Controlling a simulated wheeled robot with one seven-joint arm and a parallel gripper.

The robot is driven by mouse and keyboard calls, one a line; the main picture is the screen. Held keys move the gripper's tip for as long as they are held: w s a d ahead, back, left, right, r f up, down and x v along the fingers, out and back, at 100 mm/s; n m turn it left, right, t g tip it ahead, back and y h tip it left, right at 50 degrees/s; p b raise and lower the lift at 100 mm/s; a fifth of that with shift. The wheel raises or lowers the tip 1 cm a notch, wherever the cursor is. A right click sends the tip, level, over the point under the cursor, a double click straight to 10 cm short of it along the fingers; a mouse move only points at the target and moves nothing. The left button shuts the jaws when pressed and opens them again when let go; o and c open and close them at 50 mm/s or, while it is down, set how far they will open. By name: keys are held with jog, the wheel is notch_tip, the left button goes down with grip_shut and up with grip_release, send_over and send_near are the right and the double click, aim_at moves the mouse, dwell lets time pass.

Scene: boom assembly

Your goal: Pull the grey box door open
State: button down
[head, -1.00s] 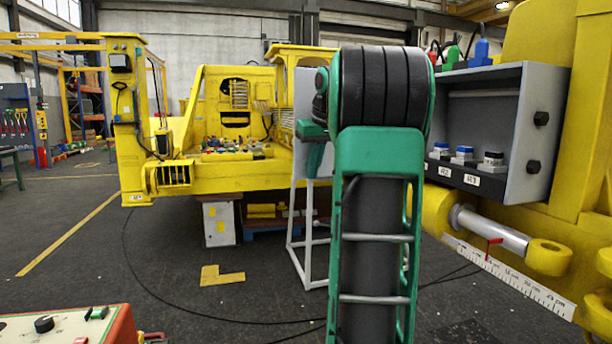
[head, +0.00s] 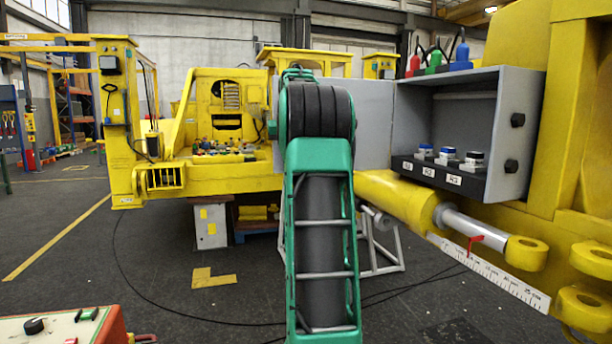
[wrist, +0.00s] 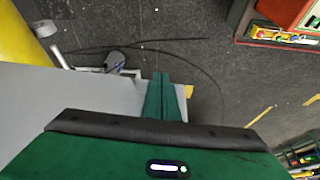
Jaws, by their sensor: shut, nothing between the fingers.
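The grey box (head: 455,110) is on the yellow machine at the right of the head view, with its front open and its inside showing. Its door (head: 375,125) stands swung out to the left as a flat grey panel, partly hidden behind my arm. In the wrist view a pale grey surface, apparently the door (wrist: 80,105), lies left of and behind my gripper (wrist: 160,78). The two green fingers are together and empty, close to that surface. I cannot tell whether they touch it. In the head view my arm hides the fingers.
Inside the box are several blue, white and black knobs (head: 448,155). Below it are a yellow cylinder with a rod (head: 470,228) and a ruler (head: 490,272). A red control box (head: 65,328) is at the front left. Dark floor (head: 160,240) is open at left.

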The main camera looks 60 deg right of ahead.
jog(key=s+a+r, duration=0.5)
jog(key=r, duration=0.4)
jog(key=shift+a+r, duration=0.15)
jog(key=shift+a, duration=0.2)
dwell(0.3)
jog(key=s+a+f+n+g+y, duration=0.1)
jog(key=s+a+f, duration=0.4)
jog(key=a+f, duration=0.7)
jog(key=s+a+f+n+g+y, duration=0.1)
jog(key=s+a+f, duration=0.4)
jog(key=a+f, duration=0.7)
jog(key=s+a+f+n+g+y, duration=0.1)
jog(key=s+a+f, duration=0.9)
jog(key=s+f, duration=0.1)
jog(key=shift+s+a+f, duration=0.35)
jog(key=shift+s+f, duration=0.05)
jog(key=shift+f, duration=0.05)
